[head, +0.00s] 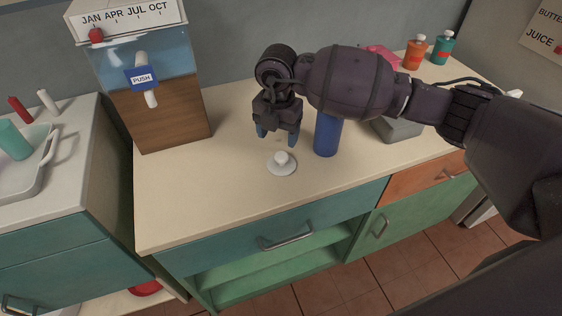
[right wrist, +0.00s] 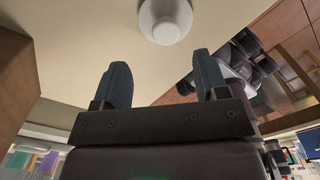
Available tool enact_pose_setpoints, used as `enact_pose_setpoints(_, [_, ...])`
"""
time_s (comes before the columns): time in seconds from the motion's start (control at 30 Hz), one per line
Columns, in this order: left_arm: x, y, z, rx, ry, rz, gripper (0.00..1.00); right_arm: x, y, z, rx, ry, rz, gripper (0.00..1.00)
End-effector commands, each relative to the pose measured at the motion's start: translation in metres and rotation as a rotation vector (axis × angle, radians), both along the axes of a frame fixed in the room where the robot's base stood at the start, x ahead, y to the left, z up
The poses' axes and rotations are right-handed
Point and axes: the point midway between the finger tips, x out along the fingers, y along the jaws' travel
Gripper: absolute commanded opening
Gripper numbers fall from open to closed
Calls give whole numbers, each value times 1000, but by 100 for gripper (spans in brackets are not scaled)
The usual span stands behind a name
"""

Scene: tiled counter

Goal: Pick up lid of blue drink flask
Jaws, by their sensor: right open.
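The white lid (head: 281,162), a round disc with a raised knob, lies on the counter in the head view. It also shows at the top of the right wrist view (right wrist: 165,22), beyond the fingertips. The blue flask (head: 327,136) stands upright on the counter just right of the lid, its upper part hidden behind my right arm. My right gripper (head: 277,138) points down above and slightly behind the lid, open with nothing between its fingers. In the right wrist view its two fingers (right wrist: 162,88) are spread apart. My left gripper is not in view.
A drink dispenser (head: 160,115) with a wooden base stands left on the counter (head: 230,190). A grey item (head: 397,128) sits right of the flask. Orange (head: 414,52) and teal (head: 442,48) bottles stand at the back right. The counter left of the lid is clear.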

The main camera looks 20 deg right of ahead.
Motion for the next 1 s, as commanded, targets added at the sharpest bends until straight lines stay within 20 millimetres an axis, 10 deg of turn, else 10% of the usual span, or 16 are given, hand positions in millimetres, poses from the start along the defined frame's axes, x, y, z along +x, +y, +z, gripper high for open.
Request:
enact_pose_setpoints(0.7, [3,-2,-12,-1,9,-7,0,-7,-5,-78,3,4,1,67])
enact_pose_setpoints(1.0, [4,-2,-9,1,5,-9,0,-6,-5,-79,4,-1,1,61])
